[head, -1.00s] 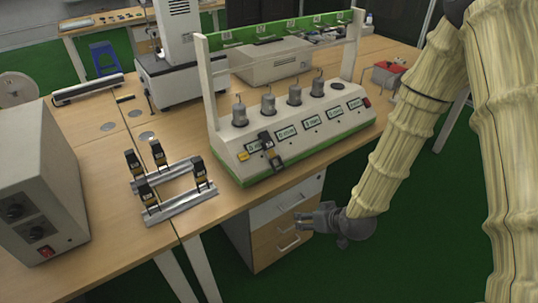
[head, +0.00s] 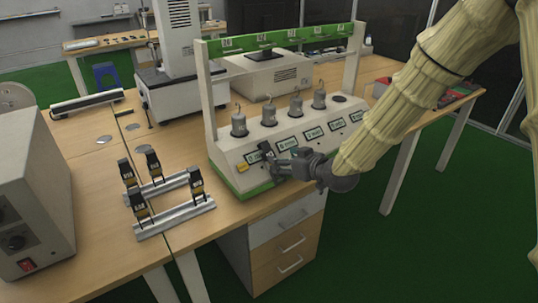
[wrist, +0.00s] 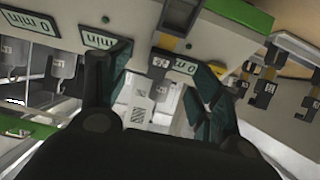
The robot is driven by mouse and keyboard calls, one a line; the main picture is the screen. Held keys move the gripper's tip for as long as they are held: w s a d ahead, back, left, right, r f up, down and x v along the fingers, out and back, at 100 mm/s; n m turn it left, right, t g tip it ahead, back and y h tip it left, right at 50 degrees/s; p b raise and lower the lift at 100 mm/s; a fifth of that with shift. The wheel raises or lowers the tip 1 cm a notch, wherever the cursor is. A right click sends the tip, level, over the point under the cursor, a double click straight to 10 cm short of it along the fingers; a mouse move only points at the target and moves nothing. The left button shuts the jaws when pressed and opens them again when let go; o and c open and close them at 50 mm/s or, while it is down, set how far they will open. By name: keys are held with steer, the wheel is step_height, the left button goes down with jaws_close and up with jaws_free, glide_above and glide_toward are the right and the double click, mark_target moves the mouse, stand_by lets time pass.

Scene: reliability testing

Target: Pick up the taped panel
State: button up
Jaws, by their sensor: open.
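In the wrist view a dark, labelled piece with a yellow patch, likely the same panel (wrist: 159,62), shows between the fingertips. My gripper (head: 280,165) is right in front of the panel and partly covers its lower end. In the wrist view my gripper (wrist: 160,85) has its two dark green fingers spread apart. I cannot tell whether they touch the panel.
The white tester (head: 222,160) with green base, weights and upright posts stands at the bench edge. A metal rack (head: 178,218) with several dark clips stands to its left. A grey box (head: 35,190) is at far left. Drawers (head: 282,240) sit below the bench.

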mark_target(266, 147)
steer(key=shift+p+x, duration=0.35)
steer(key=shift+x, duration=2.7)
steer(key=shift+s+a+r, duration=0.1)
steer(key=shift+a, duration=0.05)
steer(key=shift+c, duration=0.3)
steer(key=c, duration=1.2)
steer(key=shift+r, duration=0.1)
steer(key=shift+r, duration=1.45)
steer(key=shift+s+r, duration=0.2)
steer(key=shift+r, duration=0.05)
steer(key=s+d, duration=0.1)
steer(key=s, duration=0.4)
steer(key=s+d+r+b, duration=0.1)
steer(key=s+d, duration=0.1)
steer(key=s, duration=0.3)
steer(key=s+d+b, duration=0.1)
steer(key=s+d, duration=0.1)
steer(key=s, duration=0.2)
steer(key=shift+s+r, duration=0.25)
steer(key=shift+s, duration=0.15)
